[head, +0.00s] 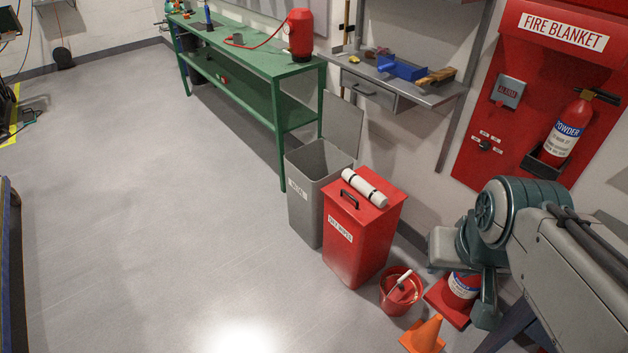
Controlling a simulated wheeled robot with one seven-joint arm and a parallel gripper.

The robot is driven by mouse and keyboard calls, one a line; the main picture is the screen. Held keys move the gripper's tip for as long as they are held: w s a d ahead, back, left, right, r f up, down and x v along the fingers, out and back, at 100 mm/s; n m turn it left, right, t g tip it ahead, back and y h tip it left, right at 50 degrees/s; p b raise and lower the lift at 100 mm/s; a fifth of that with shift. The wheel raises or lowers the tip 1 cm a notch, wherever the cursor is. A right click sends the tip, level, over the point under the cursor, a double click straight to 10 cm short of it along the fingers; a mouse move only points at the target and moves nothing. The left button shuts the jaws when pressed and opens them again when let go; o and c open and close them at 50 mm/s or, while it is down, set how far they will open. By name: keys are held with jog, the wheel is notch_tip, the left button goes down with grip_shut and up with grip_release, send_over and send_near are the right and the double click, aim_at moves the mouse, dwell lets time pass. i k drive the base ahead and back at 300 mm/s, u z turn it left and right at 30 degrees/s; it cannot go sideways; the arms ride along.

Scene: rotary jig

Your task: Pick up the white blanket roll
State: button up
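The white blanket roll (364,187) lies on the closed lid of a red bin (358,233), with dark bands around it. It lies diagonally, behind the lid's black handle (349,199), and nothing covers it. My arm reaches in from the right side, well to the right of the roll and apart from it. The end of my arm points down near the red floor stand, and I cannot make out the gripper's fingers there.
An open grey bin (305,207) stands left of the red bin. A red bucket (400,291), an orange cone (424,335) and an extinguisher (461,287) stand on the floor in front. A grey shelf (410,84) and a green bench (250,60) line the wall. The left floor is clear.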

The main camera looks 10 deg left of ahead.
aim_at(374, 195)
jog(key=u, duration=0.4)
jog(key=i, duration=1.5)
jog(key=z, duration=0.7)
